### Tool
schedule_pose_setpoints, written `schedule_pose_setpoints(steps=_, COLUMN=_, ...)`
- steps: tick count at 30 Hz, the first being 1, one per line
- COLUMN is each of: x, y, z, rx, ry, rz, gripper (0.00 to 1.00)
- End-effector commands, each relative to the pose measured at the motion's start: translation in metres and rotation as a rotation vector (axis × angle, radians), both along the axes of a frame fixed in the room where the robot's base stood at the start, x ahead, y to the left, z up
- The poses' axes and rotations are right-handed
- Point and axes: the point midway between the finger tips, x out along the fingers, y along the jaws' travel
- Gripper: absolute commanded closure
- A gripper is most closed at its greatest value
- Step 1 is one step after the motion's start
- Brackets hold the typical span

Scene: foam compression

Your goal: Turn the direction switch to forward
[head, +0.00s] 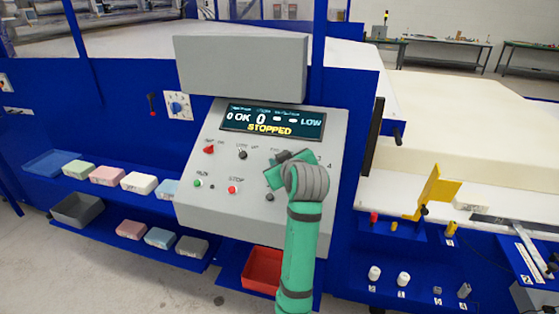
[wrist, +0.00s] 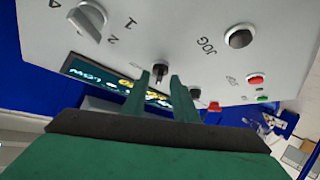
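The grey control panel (head: 218,190) has several switches and a display reading STOPPED. My gripper (head: 283,166) is over the right half of the panel in the head view and hides part of it. In the wrist view a small black switch (wrist: 160,69) lies between my two open fingertips (wrist: 158,80), with a gap visible on both sides. A second black switch (head: 242,155) also shows in the wrist view (wrist: 195,92). A red switch (head: 208,150) is left of it. The labels are too small to tell which one sets direction.
A numbered grey knob (wrist: 87,19) and a black JOG button (wrist: 239,37) are close to the fingers. A green button (head: 198,183) and a red button (head: 232,190) are low on the panel. Blue shelves with foam blocks (head: 139,183) stand left. A red bin (head: 262,270) is below.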

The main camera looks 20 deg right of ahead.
Motion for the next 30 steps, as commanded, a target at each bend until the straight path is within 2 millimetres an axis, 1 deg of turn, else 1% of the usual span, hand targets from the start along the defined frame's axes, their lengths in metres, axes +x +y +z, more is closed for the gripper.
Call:
schedule_pose_setpoints(steps=9, x=-0.054, y=0.005, z=0.022, rx=-0.002, ry=-0.003, rz=-0.002, gripper=0.74)
schedule_pose_setpoints(steps=15, x=-0.08, y=0.008, z=0.031, rx=0.0, ry=0.0, rz=0.0, gripper=0.74)
schedule_pose_setpoints(steps=18, x=-0.087, y=0.009, z=0.033, rx=0.0, ry=0.0, rz=0.0, gripper=0.74)
schedule_pose_setpoints(steps=21, x=-0.089, y=0.009, z=0.034, rx=0.0, ry=0.001, rz=0.001, gripper=0.74)
schedule_pose_setpoints(steps=30, x=-0.09, y=0.009, z=0.034, rx=0.0, ry=0.002, rz=0.0, gripper=0.74)
